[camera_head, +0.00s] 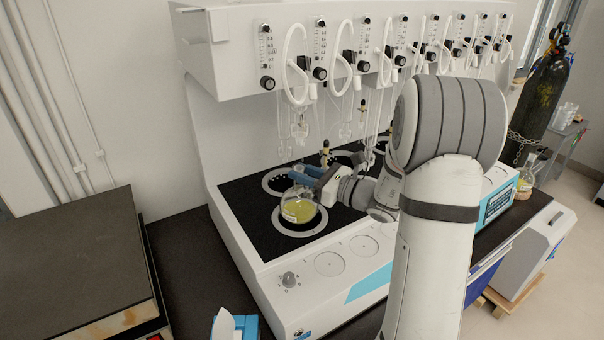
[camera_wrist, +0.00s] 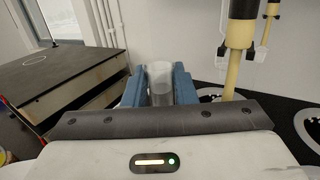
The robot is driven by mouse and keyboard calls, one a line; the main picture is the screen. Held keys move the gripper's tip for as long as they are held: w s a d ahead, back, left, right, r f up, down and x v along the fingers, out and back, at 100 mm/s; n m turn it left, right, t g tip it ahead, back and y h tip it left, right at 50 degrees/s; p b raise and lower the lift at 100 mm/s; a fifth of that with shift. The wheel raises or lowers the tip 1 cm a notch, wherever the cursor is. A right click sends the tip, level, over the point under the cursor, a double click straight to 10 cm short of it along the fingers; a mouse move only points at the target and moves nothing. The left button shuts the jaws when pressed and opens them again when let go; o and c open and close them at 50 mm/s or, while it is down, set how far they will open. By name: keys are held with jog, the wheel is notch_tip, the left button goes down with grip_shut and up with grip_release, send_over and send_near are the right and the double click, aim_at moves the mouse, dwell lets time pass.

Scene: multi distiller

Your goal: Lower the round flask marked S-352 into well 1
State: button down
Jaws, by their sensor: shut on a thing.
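A round flask (camera_head: 298,206) with yellow liquid hangs upright in my gripper (camera_head: 303,178). Its marking is too small to read. The blue fingers are shut on its clear neck (camera_wrist: 160,80), which shows between them in the wrist view (camera_wrist: 159,88). The flask's body is over or in the front-left well (camera_head: 313,229), whose pale ring shows around and below it. I cannot tell whether it touches the well. No well number is readable.
Another ringed well (camera_head: 272,186) lies behind, empty. The white distiller (camera_head: 262,124) has glass tubes and hoses hanging above the wells. A dark-topped box (camera_head: 75,262) stands at left. Another flask (camera_head: 525,180) stands at the far right.

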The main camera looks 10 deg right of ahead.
aim_at(304, 192)
jog(key=shift+f+b, duration=1.9)
jog(key=shift+f, duration=0.7)
jog(key=shift+d+f+b, duration=0.15)
jog(key=shift+f+b, duration=0.3)
jog(key=c, duration=1.1)
grip_release()
jog(key=shift+s, duration=0.1)
jog(key=b+v, duration=0.1)
jog(key=v, duration=0.6)
jog(key=shift+s+d+f, duration=0.1)
jog(key=shift+s+d, duration=0.15)
jog(key=shift+d, duration=0.05)
